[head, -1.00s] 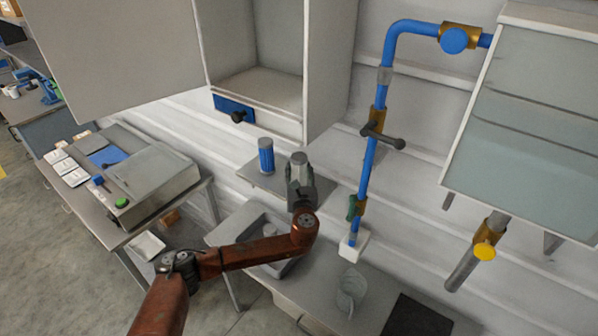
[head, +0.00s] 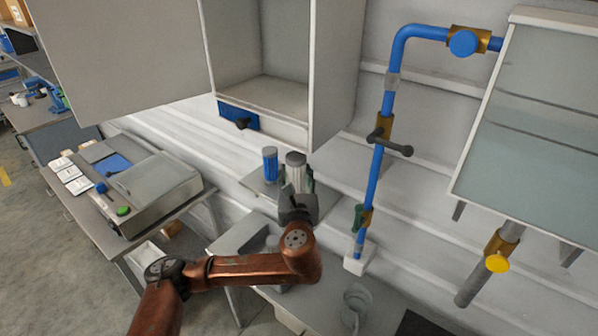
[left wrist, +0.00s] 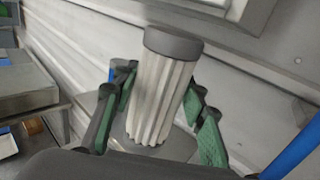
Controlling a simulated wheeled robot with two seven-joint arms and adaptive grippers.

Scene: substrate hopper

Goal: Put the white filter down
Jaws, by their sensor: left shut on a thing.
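The white filter (left wrist: 158,95) is a pleated white cylinder with a grey cap. In the left wrist view it stands between the green-padded fingers of my left gripper (left wrist: 158,118), tilted in the picture. In the head view the white filter (head: 296,172) shows above my left gripper (head: 297,188), over or on a small grey shelf (head: 262,190). I cannot tell whether its base touches the shelf. My left gripper is shut on it. A blue filter (head: 270,163) stands on the shelf just to its left. My right gripper is not in view.
An open cabinet (head: 285,95) hangs above the shelf. A blue pipe (head: 377,165) with valves runs down to the right. A sink (head: 235,238) and a clear beaker (head: 356,300) are below. A grey machine (head: 155,190) stands on the left table.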

